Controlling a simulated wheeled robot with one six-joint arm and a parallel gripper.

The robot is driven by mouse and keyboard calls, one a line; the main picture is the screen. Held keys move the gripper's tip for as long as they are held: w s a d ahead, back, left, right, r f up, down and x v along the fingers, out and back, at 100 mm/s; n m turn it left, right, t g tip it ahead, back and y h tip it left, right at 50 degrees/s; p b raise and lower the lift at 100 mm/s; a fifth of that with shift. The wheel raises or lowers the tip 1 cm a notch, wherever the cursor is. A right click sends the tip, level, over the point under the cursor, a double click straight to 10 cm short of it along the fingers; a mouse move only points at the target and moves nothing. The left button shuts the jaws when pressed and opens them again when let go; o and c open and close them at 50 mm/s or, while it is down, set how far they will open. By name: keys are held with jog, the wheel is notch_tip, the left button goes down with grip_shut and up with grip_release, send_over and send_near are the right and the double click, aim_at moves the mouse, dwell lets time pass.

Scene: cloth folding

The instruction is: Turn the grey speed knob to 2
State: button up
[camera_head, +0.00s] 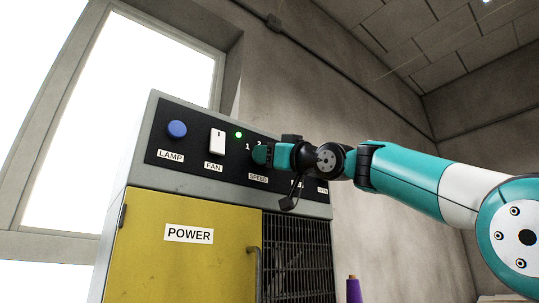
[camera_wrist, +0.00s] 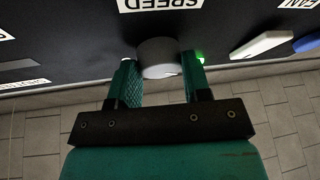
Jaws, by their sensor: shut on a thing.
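The grey speed knob (camera_wrist: 158,47) sits on the black control panel between my two fingers in the wrist view. My gripper (camera_wrist: 159,67) is shut on it, with one teal finger on each side. In the head view my gripper (camera_head: 263,154) covers the knob, above the SPEED label (camera_head: 258,178). The numbers 1 and 2 (camera_head: 259,144) show just left of and above the gripper; any other numbers are hidden. A small pale mark shows at the knob's edge in the wrist view. I cannot tell which number the knob points to.
Left of the knob are a lit green light (camera_head: 239,135), a white FAN switch (camera_head: 217,141) and a blue LAMP button (camera_head: 177,129). Below are a yellow POWER door (camera_head: 150,250) and a dark grille (camera_head: 298,255). Panel parts to the right are partly behind my arm.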

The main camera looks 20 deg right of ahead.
jog(key=shift+m, duration=0.5)
jog(key=shift+s+a+m+t+h+b, duration=0.1)
jog(key=shift+m+t+h+b, duration=0.3)
jog(key=shift+m+h, duration=1.7)
jog(key=shift+s+a+m+t+h+b, duration=0.15)
jog(key=shift+m+t+h, duration=0.5)
jog(key=shift+m, duration=2.65)
jog(key=shift+w+a+m+t+h+b, duration=0.1)
jog(key=shift+m+t+h+b, duration=0.2)
jog(key=shift+m+h, duration=1.9)
jog(key=shift+r+m+y, duration=0.1)
jog(key=shift+m+y, duration=0.25)
jog(key=shift+m, duration=0.55)
jog(key=o, duration=0.9)
